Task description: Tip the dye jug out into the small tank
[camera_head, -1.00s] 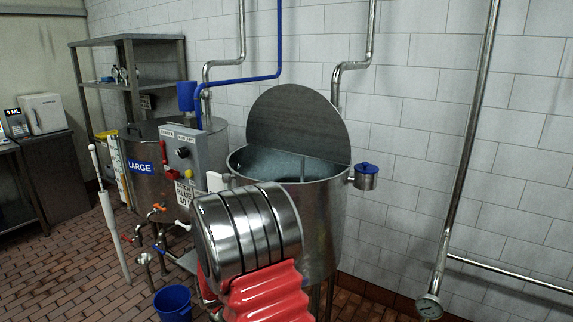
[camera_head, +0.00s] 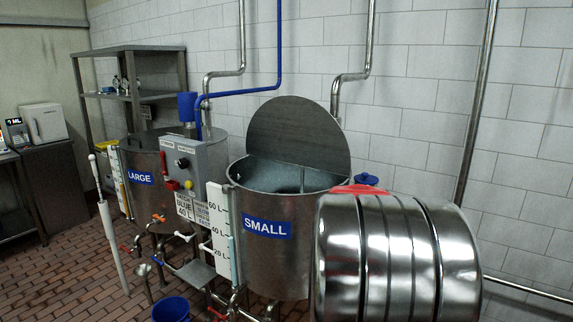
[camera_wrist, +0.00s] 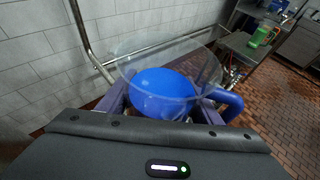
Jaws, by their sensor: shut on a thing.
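The dye jug (camera_wrist: 165,88) shows in the wrist view as a clear vessel with blue dye inside and a blue handle (camera_wrist: 230,104) on its right. My gripper (camera_wrist: 163,110) is shut on the jug, with a finger on each side of it. The small tank (camera_head: 262,262) is a steel drum with a blue SMALL label. Its lid (camera_head: 298,132) stands raised at the back, and its top is open. My arm covers its lower right side.
The LARGE tank (camera_head: 150,200) and a grey control box (camera_head: 184,165) stand left of the small tank. A blue bucket (camera_head: 171,308) is on the floor in front. Pipes run down the tiled wall. A green container (camera_wrist: 262,36) stands on a bench.

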